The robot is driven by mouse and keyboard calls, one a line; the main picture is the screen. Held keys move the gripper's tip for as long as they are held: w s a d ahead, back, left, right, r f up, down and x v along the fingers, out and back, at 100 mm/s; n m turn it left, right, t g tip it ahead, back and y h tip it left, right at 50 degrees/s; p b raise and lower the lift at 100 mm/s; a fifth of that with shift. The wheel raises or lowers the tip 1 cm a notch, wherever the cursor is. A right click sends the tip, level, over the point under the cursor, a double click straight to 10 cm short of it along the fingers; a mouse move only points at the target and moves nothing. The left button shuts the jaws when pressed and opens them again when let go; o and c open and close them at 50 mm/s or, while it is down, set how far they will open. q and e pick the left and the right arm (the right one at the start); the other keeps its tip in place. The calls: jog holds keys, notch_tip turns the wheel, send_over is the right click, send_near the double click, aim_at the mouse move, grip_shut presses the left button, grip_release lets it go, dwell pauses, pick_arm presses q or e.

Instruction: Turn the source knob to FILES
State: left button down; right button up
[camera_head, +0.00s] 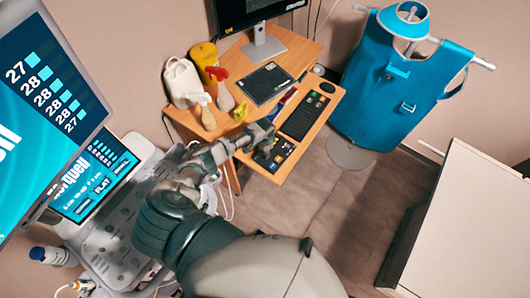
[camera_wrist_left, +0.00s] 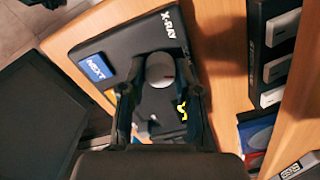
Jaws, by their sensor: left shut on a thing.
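The source knob (camera_wrist_left: 160,68) is a round grey knob on a black control panel (camera_wrist_left: 120,48) in the left wrist view. The panel carries the label X-RAY and a blue NEXT button (camera_wrist_left: 94,66). My left gripper (camera_wrist_left: 160,88) is shut on the knob, one dark finger at each side. No FILES label can be read, and the lower part of the panel is hidden by the gripper. In the head view the panel (camera_head: 286,150) lies at the front of the wooden desk, with my left gripper (camera_head: 263,143) over its left part. My right gripper is not in view.
A blue apron (camera_head: 395,80) hangs behind to the right. A large screen (camera_head: 45,95) and console (camera_head: 115,235) stand left.

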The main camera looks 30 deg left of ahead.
pick_arm(q)
jog(key=m, duration=0.3)
jog(key=shift+w, duration=0.1)
jog(key=shift+m, duration=0.8)
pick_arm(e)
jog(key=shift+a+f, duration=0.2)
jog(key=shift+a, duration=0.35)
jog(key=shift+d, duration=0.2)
pick_arm(q)
jog(key=c, duration=0.8)
grip_release()
jog(key=shift+r, duration=0.1)
